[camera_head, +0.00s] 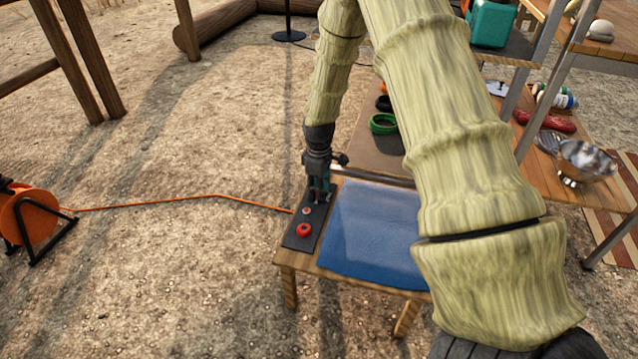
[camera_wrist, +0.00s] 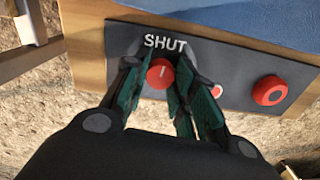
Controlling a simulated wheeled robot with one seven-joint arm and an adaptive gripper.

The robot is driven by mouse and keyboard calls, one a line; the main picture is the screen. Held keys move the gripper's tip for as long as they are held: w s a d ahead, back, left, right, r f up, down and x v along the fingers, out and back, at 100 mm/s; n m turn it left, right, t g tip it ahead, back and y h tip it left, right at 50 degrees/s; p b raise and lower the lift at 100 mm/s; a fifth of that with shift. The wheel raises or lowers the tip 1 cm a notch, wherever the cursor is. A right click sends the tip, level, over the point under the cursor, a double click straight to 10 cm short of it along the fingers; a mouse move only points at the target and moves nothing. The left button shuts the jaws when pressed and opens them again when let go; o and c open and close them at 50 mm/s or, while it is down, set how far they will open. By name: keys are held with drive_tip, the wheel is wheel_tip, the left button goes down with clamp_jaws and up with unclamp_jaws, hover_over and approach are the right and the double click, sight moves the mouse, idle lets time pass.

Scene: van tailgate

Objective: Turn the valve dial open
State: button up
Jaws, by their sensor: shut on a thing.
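The valve dial (camera_wrist: 160,73) is a small red knob with a white pointer line, set on a dark panel (camera_wrist: 222,62) that carries the word SHUT. The pointer line stands close to upright in the wrist view, toward the lettering. My gripper (camera_wrist: 158,88) is shut on the dial, one green-padded finger on each side. In the head view my gripper (camera_head: 319,196) reaches down onto the far end of the panel (camera_head: 294,236), and hides the dial there.
A larger red button (camera_head: 303,230) sits on the same panel, with a smaller red piece (camera_head: 306,211) between it and my gripper. A blue mat (camera_head: 370,230) covers the table beside the panel. An orange cable (camera_head: 220,196) runs left to a reel (camera_head: 30,215).

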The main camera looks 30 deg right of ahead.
drive_tip(key=m+p, duration=0.1)
drive_tip(key=p, duration=0.2)
drive_tip(key=m+p, duration=0.2)
drive_tip(key=shift+r+p, duration=0.35)
drive_tip(key=shift+p, duration=0.05)
drive_tip(key=m+p, duration=0.4)
drive_tip(key=p, duration=0.1)
drive_tip(key=m+p, duration=0.4)
drive_tip(key=shift+f+m+p, duration=0.1)
drive_tip(key=shift+m+p, duration=0.3)
drive_tip(key=shift+w+f+m+p, duration=0.15)
drive_tip(key=shift+m+p, duration=1.15)
drive_tip(key=shift+m, duration=0.7)
drive_tip(key=o, duration=1.1)
drive_tip(key=shift+c, duration=0.2)
